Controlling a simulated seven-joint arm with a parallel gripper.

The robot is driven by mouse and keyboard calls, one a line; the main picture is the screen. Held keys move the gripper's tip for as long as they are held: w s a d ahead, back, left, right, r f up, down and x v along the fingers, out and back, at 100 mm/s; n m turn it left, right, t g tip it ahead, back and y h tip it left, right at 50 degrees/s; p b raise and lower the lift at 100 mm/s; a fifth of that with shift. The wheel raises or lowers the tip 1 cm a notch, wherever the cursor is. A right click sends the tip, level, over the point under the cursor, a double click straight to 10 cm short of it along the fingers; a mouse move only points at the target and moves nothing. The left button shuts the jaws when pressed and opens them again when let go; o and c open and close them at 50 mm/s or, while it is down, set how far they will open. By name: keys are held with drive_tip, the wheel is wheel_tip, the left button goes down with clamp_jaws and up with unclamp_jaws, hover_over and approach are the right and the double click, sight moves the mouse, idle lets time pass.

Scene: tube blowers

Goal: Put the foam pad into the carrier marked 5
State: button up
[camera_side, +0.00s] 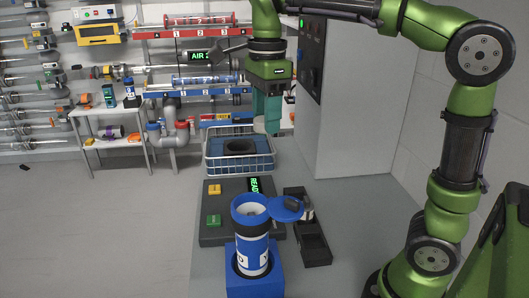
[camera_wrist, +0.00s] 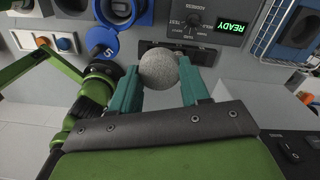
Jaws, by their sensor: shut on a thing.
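My gripper (camera_wrist: 158,74) is shut on the foam pad (camera_wrist: 160,67), a round, speckled grey piece held between the teal fingertips. In the side view my gripper (camera_side: 266,128) hangs high, above and behind the carrier, near the wire basket. The carrier (camera_side: 251,254) is a blue and white cylinder standing upright in a blue holder (camera_side: 254,286). Its blue lid (camera_side: 286,208) is swung open to the right. In the wrist view the lid (camera_wrist: 102,43) shows a 5, and the carrier's open mouth (camera_wrist: 118,8) is at the top edge. The pad is apart from the carrier.
A wire basket (camera_side: 212,163) with a dark block (camera_side: 240,147) stands behind the control panel (camera_side: 215,233), which reads READY. A black tray (camera_side: 314,245) lies right of the carrier. A tall grey cabinet (camera_side: 345,120) stands to the right. The air above the carrier is clear.

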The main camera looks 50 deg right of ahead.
drive_tip(key=s+a+n, duration=0.3)
drive_tip(key=a, duration=0.6)
drive_tip(key=shift+s+d+f, duration=0.1)
drive_tip(key=shift+d+f, duration=0.05)
drive_tip(key=shift+f, duration=4.8)
drive_tip(key=shift+f, duration=0.2)
drive_tip(key=shift+f, duration=0.25)
drive_tip(key=o, duration=1.1)
drive_tip(key=shift+c, duration=0.2)
drive_tip(key=shift+r, duration=0.1)
wheel_tip(320, 180, up, 17)
